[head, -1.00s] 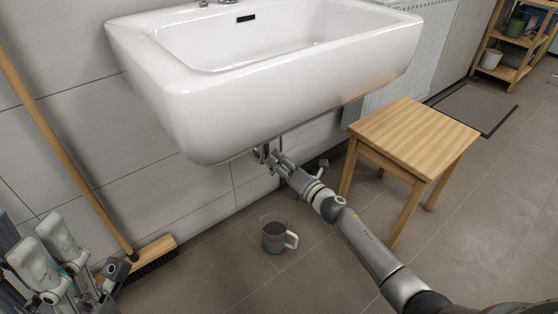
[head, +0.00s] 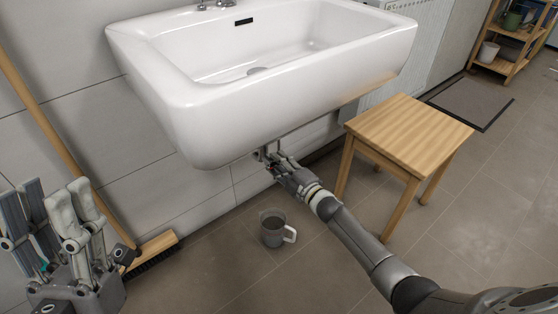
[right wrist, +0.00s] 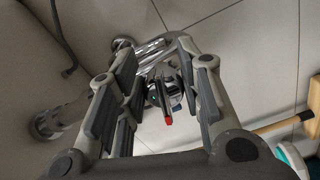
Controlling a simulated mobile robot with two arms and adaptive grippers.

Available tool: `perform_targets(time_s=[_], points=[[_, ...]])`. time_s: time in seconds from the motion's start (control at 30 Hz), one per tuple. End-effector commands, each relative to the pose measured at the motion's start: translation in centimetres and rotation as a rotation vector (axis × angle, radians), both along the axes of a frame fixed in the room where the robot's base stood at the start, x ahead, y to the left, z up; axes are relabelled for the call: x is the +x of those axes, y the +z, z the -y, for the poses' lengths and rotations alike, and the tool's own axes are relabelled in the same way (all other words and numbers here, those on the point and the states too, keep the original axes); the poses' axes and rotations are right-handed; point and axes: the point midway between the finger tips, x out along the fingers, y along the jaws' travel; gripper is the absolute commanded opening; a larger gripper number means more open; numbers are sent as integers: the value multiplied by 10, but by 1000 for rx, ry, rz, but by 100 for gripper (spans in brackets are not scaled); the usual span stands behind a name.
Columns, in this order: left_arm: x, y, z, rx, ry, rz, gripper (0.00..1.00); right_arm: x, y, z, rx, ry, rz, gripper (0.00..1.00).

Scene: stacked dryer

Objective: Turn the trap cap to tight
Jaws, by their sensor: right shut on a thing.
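The chrome trap (right wrist: 150,60) hangs under the white basin; in the head view only a small part of it (head: 263,153) shows. The trap cap (right wrist: 177,101), with a red mark on it, is between the fingers of my right gripper (right wrist: 158,90) in the right wrist view. The gripper is shut on it, though finger contact is hard to see. In the head view my right gripper (head: 277,162) is just below the basin and covers the cap. My left gripper (head: 46,192) is at the lower left, pointing up, open and empty, away from the trap.
The basin (head: 270,105) overhangs the right gripper closely. A grey mug (head: 273,230) stands on the floor below. A wooden stool (head: 408,135) is to the right. A broom (head: 60,140) leans on the wall at left.

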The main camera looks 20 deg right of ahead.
Motion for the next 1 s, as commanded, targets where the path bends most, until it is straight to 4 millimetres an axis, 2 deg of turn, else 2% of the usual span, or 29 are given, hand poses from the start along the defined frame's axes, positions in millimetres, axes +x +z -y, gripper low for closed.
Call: perform_targets(time_s=[0.2,0.5,1.0], points=[[29,-12,6,52,8,-166,40,-1,-3,0,192,-2,-73,10],[59,-35,11,111,19,-363,40,-2,-8,-3,460,-3,-170,10],[87,-72,14,180,30,-604,40,-5,-13,-10,897,-3,-329,10]])
